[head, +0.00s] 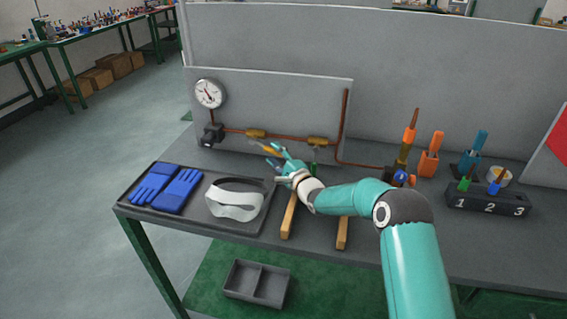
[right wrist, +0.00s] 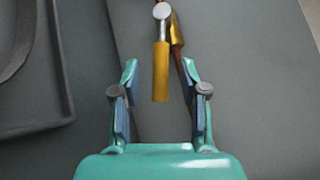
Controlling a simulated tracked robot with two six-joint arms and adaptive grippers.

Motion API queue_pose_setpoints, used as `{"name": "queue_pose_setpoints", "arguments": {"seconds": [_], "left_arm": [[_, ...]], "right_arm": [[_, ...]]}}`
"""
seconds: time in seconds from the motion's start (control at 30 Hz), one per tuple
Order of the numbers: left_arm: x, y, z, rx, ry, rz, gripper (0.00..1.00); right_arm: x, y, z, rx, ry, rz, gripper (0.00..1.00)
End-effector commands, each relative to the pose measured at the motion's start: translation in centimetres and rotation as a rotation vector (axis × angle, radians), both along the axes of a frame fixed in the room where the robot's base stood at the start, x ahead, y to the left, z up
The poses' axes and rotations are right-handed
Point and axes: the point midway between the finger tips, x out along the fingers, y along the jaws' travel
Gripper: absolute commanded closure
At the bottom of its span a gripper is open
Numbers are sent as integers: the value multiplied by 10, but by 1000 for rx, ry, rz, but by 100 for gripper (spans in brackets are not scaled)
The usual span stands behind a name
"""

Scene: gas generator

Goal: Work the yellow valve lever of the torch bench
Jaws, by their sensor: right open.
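The yellow valve lever (head: 269,147) sticks out from the copper pipe of the torch bench, near the left brass fitting (head: 256,133). In the right wrist view the lever (right wrist: 160,75) points back toward my palm, with a pale round pivot at its far end. My right gripper (head: 276,162) is open in front of the panel. In the right wrist view its two fingers (right wrist: 160,88) stand on either side of the lever's near end, with a gap visible on both sides. My left gripper is not in view.
A pressure gauge (head: 209,93) is at the pipe's left end. A green-handled valve (head: 316,153) is to the right of the lever. A tray (head: 232,226) holding blue gloves (head: 177,190) and a white visor (head: 235,201) lies front left. The torch (head: 405,150) stands to the right.

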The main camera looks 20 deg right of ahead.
Motion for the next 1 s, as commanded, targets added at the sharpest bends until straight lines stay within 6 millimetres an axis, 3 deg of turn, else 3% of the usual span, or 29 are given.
{"name": "queue_pose_setpoints", "arguments": {"seconds": [0.3,0.7,0.97,1.0], "left_arm": [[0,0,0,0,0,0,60],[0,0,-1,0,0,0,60],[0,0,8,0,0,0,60],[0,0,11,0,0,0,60]], "right_arm": [[-38,-9,-3,0,1,-1,57],[-46,-10,-4,1,2,0,57],[-46,-10,5,1,2,0,100],[-46,-10,8,1,2,0,100]]}}
